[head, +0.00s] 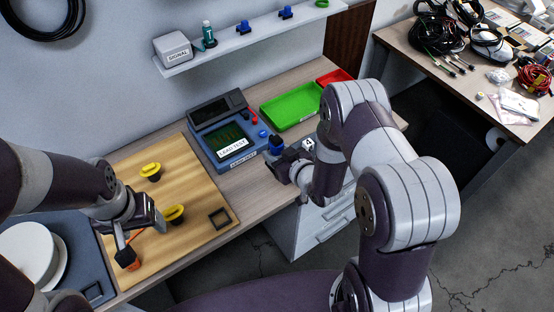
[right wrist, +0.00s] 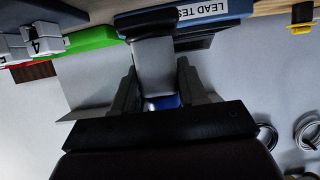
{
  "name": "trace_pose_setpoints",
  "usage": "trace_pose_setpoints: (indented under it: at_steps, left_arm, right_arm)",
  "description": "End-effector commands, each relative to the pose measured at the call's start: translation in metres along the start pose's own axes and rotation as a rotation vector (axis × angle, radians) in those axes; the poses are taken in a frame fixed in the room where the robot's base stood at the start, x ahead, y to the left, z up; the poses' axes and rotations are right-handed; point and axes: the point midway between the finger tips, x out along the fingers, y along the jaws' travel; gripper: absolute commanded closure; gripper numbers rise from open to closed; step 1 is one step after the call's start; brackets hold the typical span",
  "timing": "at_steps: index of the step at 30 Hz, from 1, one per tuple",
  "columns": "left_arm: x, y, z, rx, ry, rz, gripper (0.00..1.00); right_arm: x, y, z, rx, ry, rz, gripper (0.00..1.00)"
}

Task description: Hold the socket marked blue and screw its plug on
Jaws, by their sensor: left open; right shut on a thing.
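My right gripper (head: 282,168) is at the right end of the lead test device. It is shut on a blue-marked part (right wrist: 163,102), seen between its fingers in the right wrist view. My left gripper (head: 143,222) is open over the wooden board (head: 190,240). A dark part with an orange mark (head: 127,259) is just below it, near the board's front left. Two yellow-topped parts, one farther back (head: 151,170) and one nearer (head: 174,213), are on the board.
White numbered blocks (right wrist: 40,42) are near my right gripper. Blue parts (head: 243,27) stand on the shelf.

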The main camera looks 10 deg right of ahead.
Motion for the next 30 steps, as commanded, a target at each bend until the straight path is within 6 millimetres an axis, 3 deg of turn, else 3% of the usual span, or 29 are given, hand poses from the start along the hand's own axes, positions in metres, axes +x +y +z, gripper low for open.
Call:
trace_pose_setpoints:
  at_steps: [6, 19, 20, 21, 30]
  left_arm:
    - [-0.003, 0.000, 0.000, 0.000, 0.000, 0.000, 0.32]
    - [0.002, 0.000, 0.000, 0.000, 0.000, 0.000, 0.32]
    - [0.001, 0.000, 0.000, 0.000, 0.000, 0.000, 0.32]
    - [0.000, 0.000, 0.000, 0.000, 0.000, 0.000, 0.32]
    - [-0.001, 0.000, 0.000, 0.000, 0.000, 0.000, 0.32]
  right_arm:
    - [0.011, 0.000, 0.029, 0.002, -0.003, 0.000, 1.00]
    - [0.014, 0.000, 0.035, 0.001, -0.002, 0.000, 1.00]
    - [0.013, 0.000, 0.034, 0.001, -0.002, 0.000, 0.48]
    - [0.013, 0.000, 0.034, 0.001, -0.003, 0.000, 0.35]
    - [0.013, 0.000, 0.032, 0.001, -0.002, 0.000, 0.32]
